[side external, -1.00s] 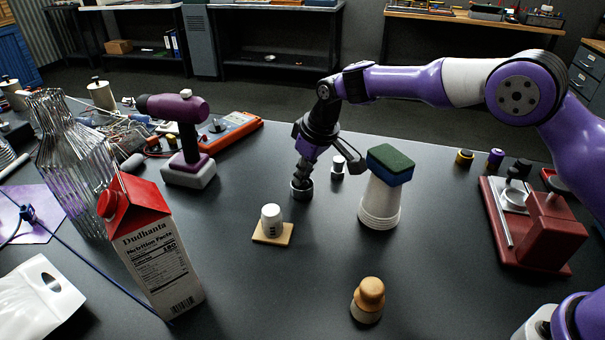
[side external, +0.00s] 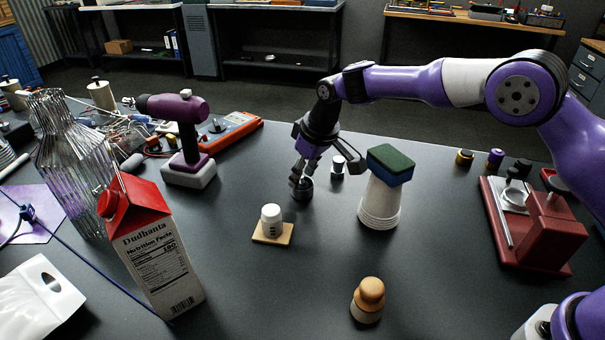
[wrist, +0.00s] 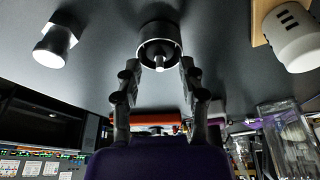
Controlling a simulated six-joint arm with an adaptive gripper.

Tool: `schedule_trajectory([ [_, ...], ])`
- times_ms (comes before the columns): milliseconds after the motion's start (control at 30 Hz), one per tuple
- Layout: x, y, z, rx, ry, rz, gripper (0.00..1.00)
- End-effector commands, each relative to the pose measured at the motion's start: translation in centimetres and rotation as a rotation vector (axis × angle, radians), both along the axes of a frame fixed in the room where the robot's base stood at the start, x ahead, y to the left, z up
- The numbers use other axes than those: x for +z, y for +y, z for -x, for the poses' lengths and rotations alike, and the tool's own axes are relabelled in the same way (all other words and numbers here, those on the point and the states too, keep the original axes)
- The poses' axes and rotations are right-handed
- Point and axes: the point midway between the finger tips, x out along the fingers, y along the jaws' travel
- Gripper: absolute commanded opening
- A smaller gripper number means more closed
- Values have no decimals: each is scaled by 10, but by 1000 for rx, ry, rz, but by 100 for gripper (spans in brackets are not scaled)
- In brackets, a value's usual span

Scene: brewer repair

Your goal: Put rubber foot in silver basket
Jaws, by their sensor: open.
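The rubber foot (side external: 302,188) is a short dark cylinder standing on the grey table near the middle of the side view. In the wrist view it is a black ring with a pale metal stud in its centre (wrist: 158,32). My gripper (side external: 301,176) points down at it. In the wrist view my gripper's two fingertips (wrist: 160,66) are apart, one on each side of the foot's near edge; I cannot tell whether they touch it.
A cup with a sponge on top (side external: 381,195) stands right of my gripper. A white cup on a wooden square (side external: 271,222) is in front.

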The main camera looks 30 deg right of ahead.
Motion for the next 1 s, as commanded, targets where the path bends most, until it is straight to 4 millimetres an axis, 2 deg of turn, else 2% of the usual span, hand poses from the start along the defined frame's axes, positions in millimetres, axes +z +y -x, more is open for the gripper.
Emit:
schedule_trajectory([
  [133, 11, 0, -1, 0, -3, -1, 47],
  [400, 56, 0, -1, 1, -4, -1, 47],
  [500, 67, 0, -1, 1, -3, -1, 47],
  [867, 74, -2, 1, -4, -3, -1, 47],
  [1000, 102, -16, 15, -38, -22, -7, 47],
])
